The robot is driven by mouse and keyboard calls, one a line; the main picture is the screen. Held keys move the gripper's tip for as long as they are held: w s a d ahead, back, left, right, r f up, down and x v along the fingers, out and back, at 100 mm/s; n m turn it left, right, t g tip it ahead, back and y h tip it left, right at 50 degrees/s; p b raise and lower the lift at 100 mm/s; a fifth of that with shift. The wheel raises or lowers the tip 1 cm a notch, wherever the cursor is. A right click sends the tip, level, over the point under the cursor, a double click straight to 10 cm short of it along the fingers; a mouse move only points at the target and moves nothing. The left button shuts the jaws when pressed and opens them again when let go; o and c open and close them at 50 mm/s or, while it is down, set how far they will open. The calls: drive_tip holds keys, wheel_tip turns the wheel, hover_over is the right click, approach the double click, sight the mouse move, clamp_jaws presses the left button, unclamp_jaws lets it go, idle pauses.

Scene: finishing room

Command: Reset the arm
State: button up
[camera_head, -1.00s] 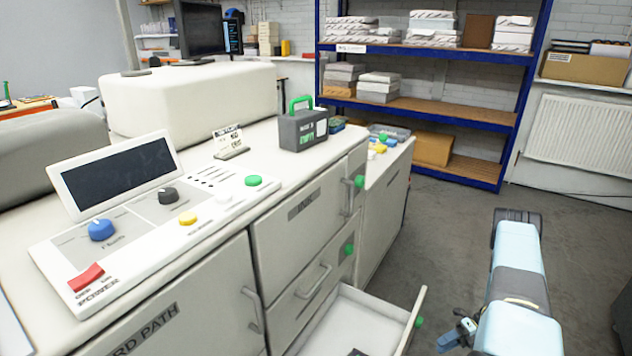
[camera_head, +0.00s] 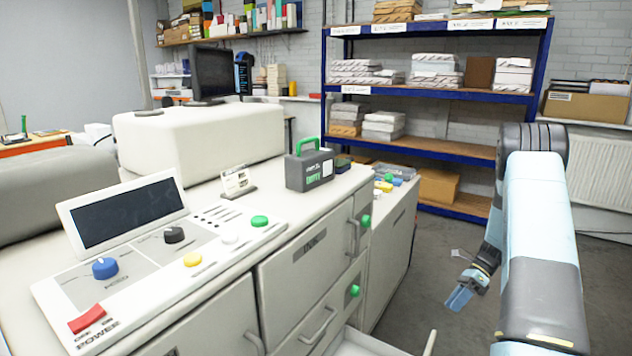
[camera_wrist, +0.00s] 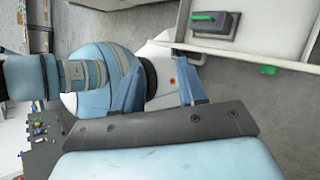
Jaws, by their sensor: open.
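My arm stands at the right of the head view, raised and bent, with its blue and grey links in front of the shelf and radiator. My gripper (camera_head: 461,287) hangs low, left of the arm, over the floor and to the right of the machine. In the wrist view its two blue fingers (camera_wrist: 160,85) are spread apart with nothing between them. Behind the fingers the wrist view shows my own arm links. The gripper touches nothing that I can see.
The long white machine (camera_head: 225,262) with a control panel (camera_head: 150,250) fills the left. A grey box with a green handle (camera_head: 309,168) stands on it. A drawer (camera_head: 365,343) is open at the bottom. Blue shelving (camera_head: 430,93) holds paper packs behind. Grey floor (camera_head: 410,285) lies clear between.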

drive_tip(key=s+a+r+n+t+h, duration=0.1)
drive_tip(key=s+a+r+n+h, duration=0.2)
drive_tip(key=r, duration=0.6)
drive_tip(key=s+a+r+n+t+h, duration=0.15)
drive_tip(key=a+r+n, duration=0.25)
drive_tip(key=r, duration=0.6)
drive_tip(key=s+a+r+n+t+h, duration=0.1)
drive_tip(key=s+a+r+n, duration=0.25)
drive_tip(key=r, duration=0.55)
drive_tip(key=s+a+r+n+t+h, duration=0.1)
drive_tip(key=s+a+r+n+t, duration=0.1)
drive_tip(key=s, duration=0.5)
drive_tip(key=s+a+r+n+t+h, duration=0.1)
drive_tip(key=s+a+r+n+t, duration=0.1)
drive_tip(key=s+r+n, duration=0.3)
drive_tip(key=s+a+r+n+t+h, duration=0.1)
drive_tip(key=s+a+r+n+t, duration=0.1)
drive_tip(key=s, duration=0.6)
wheel_tip(320, 180, up, 2)
drive_tip(key=a+n, duration=0.1)
drive_tip(key=n, duration=0.2)
drive_tip(key=shift+s+a+t, duration=0.35)
drive_tip(key=shift+s, duration=0.05)
drive_tip(key=shift+a, duration=0.1)
